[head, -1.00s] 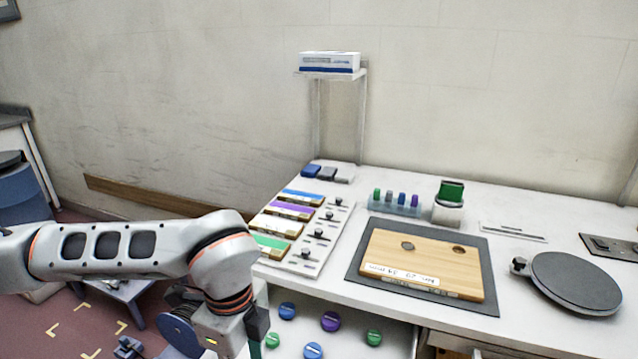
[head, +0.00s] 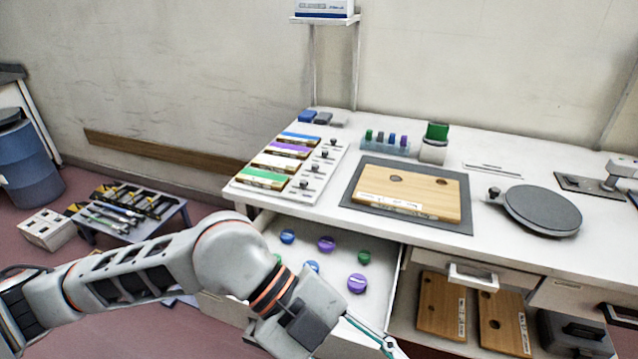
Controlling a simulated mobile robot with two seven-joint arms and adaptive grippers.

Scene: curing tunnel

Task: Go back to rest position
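My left arm comes in from the lower left and reaches in front of the open drawer (head: 385,270). At the bottom edge, only part of my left gripper (head: 375,335) shows, a thin light finger piece; its fingertips are cut off, so its opening cannot be judged. My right gripper and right arm are out of the picture. The white workbench (head: 500,150) stands behind the arm, with a wooden board (head: 430,193) on a dark mat (head: 352,196).
Several blue, purple and green knobs (head: 326,244) lie in the open drawer. A low table (head: 165,222) with tools stands at left, near a blue barrel (head: 30,170). Wooden boards (head: 440,305) stand under the bench. A round dark plate (head: 543,208) sits on the bench at right.

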